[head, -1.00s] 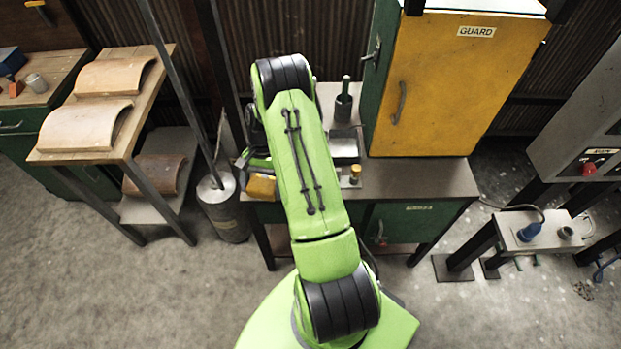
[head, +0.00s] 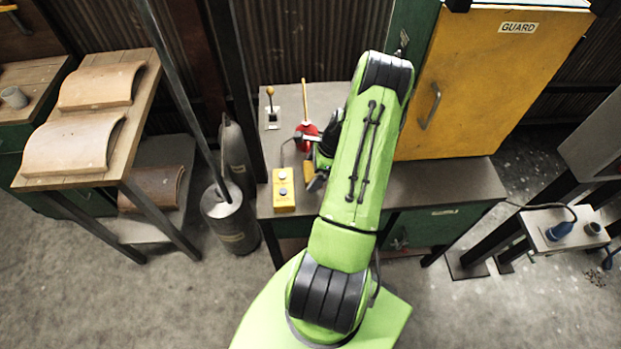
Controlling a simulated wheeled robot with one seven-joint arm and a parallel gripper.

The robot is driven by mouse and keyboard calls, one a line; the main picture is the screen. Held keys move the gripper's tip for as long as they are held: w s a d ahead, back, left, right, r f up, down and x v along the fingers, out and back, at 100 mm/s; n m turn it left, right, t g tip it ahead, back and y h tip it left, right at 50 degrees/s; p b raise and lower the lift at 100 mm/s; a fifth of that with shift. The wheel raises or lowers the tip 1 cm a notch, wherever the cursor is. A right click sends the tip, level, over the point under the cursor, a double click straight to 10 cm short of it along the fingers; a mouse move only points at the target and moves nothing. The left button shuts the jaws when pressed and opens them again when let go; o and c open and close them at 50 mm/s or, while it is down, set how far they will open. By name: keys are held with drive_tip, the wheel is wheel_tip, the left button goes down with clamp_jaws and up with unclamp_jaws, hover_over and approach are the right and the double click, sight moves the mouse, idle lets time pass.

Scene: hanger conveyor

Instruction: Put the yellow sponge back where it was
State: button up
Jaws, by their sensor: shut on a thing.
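The yellow sponge (head: 309,171) is held in my gripper (head: 314,180). Only a small yellow-orange part of it shows at the left side of my arm. My gripper is over the bench (head: 340,88) beneath the guard cabinet, just right of a yellow button box. My arm hides most of the gripper and the sponge. I cannot tell how high the sponge is above the bench top.
On the bench stand the yellow button box (head: 284,190), a red object (head: 308,136) close to my gripper and a small lever on a plate (head: 271,110). The orange guard cabinet (head: 487,85) stands to the right. The bench's front right top is clear.

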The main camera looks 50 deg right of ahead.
sight(312, 178)
drive_tip(key=f, duration=0.3)
drive_tip(key=shift+w+a+f, duration=0.1)
drive_tip(key=shift+w+f, duration=0.05)
drive_tip(key=shift+w, duration=0.05)
drive_tip(key=shift+s+f, duration=0.1)
drive_tip(key=shift+f, duration=0.2)
drive_tip(key=o, duration=0.6)
drive_tip(key=shift+o, duration=0.2)
